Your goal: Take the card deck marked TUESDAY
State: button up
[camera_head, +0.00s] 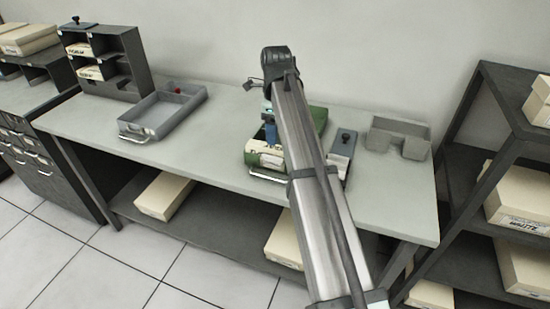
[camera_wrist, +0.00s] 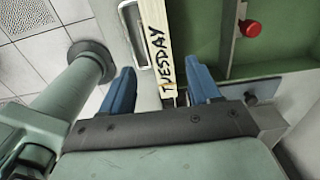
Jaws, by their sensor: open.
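The card deck marked TUESDAY (camera_wrist: 157,45) is a cream strip with black hand lettering in the wrist view. My gripper (camera_wrist: 163,82) has two blue fingers, which are apart. The near end of the deck shows between the fingertips, with gaps at both sides; I cannot tell how far the fingertips are above it. In the head view, my gripper (camera_head: 270,132) is over the front left of the green tray (camera_head: 318,118), partly hidden by my arm. A cream piece with dark marks (camera_head: 270,160) shows below it; its lettering is too small to read.
A grey tray (camera_head: 168,112) and a grey rack with cards (camera_head: 128,60) stand at the left of the table (camera_head: 215,150). A grey divided box (camera_head: 400,135) stands at the right. A red knob (camera_wrist: 250,28) is in the green tray. A dark shelf with boxes (camera_head: 455,150) stands at right.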

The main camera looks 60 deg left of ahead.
aim_at(275, 148)
jog(key=shift+s+a+f, duration=0.1)
jog(key=shift+f, duration=1.2)
jog(key=shift+a+f, duration=0.1)
jog(key=shift+f, duration=1.2)
grip_shut()
